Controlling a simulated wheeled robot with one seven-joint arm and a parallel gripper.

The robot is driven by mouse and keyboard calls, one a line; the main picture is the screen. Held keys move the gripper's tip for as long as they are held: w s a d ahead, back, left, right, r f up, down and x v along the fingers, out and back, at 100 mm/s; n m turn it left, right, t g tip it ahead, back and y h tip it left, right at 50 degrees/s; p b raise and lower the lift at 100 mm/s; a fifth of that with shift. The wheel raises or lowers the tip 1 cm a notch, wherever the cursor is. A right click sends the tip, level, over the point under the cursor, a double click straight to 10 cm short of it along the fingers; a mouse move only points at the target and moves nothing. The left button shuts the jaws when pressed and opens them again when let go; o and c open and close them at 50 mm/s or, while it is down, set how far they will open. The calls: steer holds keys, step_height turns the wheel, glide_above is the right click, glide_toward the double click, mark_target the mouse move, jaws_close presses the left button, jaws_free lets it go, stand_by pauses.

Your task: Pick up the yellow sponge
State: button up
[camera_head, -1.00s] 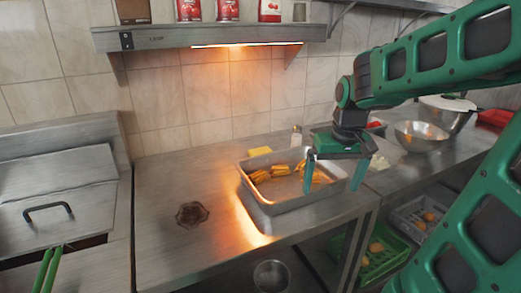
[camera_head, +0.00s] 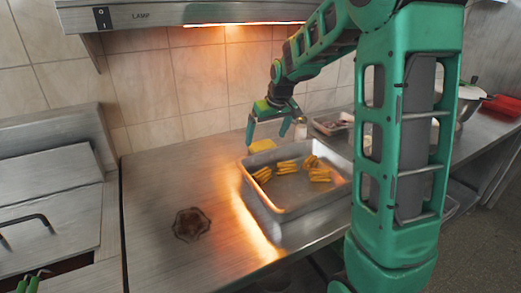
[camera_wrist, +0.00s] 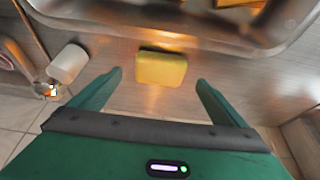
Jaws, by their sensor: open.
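The yellow sponge (camera_head: 262,146) lies on the steel counter behind the metal tray, near the tiled wall. In the wrist view the sponge (camera_wrist: 161,69) sits ahead of my fingertips, roughly centred between them and not touched. My gripper (camera_head: 268,126) is above and close to the sponge in the head view, pointing down. Its two fingers are apart and empty, as the wrist view of my gripper (camera_wrist: 160,78) also shows.
A metal tray (camera_head: 284,209) with several pieces of yellow food stands in front of the sponge. A white-bodied container (camera_wrist: 68,63) stands left of the sponge in the wrist view. A lamp hood (camera_head: 150,15) hangs above. The counter left of the tray is mostly clear.

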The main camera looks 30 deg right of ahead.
mark_target(263, 145)
steer(key=shift+x, duration=2.8)
steer(key=shift+r, duration=0.1)
steer(key=c, duration=1.1)
